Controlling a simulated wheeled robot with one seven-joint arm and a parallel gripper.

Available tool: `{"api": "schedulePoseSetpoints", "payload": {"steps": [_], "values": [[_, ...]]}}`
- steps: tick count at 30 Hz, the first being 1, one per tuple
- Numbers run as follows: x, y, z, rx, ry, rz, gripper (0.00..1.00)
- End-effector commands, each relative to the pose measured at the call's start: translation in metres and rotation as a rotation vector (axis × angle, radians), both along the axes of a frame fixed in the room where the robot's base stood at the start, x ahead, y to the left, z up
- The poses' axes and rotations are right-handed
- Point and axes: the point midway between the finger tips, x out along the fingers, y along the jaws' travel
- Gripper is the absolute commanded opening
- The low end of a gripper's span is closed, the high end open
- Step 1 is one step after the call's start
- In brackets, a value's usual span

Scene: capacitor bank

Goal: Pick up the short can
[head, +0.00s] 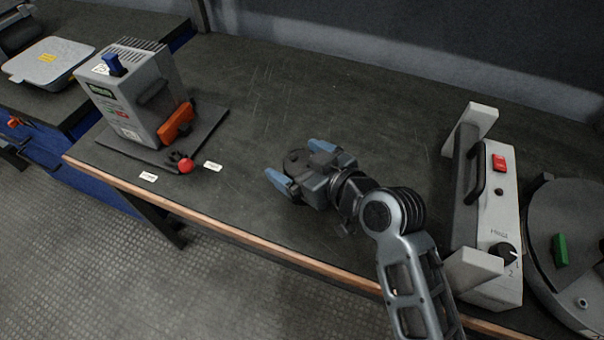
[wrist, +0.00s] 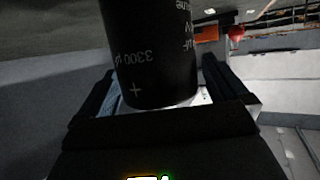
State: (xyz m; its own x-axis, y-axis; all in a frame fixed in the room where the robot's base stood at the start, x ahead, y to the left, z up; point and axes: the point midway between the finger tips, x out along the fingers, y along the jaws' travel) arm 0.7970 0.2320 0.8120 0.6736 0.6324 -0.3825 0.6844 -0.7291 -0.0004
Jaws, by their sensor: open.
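The short can is a black cylinder (wrist: 150,55) with pale print reading "3300" and a plus mark in the wrist view. In the head view its dark top (head: 296,160) shows on the bench, partly hidden by my gripper. My gripper (head: 291,160) is open, with one blue finger on each side of the can. In the wrist view the can stands between the two dark fingers (wrist: 160,97). I cannot tell whether either finger touches it.
A grey tester (head: 135,95) with an orange part and a red knob (head: 186,165) stands on a dark mat at left. A white-and-grey box with a handle (head: 492,220) stands at right, beside a round plate (head: 570,235). The bench (head: 350,85) behind the can is clear.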

Motion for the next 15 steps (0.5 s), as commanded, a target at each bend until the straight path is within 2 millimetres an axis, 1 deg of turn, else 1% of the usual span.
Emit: {"api": "schedulePoseSetpoints", "payload": {"steps": [3,10,11,15], "values": [[0.0057,0.0058,-0.0037,-0.001,0.001,0.0,1.0],[0.0065,0.0063,-0.0043,0.0,0.0,-0.001,1.0],[0.0065,0.0062,-0.0042,0.0,0.0,-0.001,0.98],[0.0065,0.0061,-0.0042,0.0,0.0,-0.001,0.85]]}}
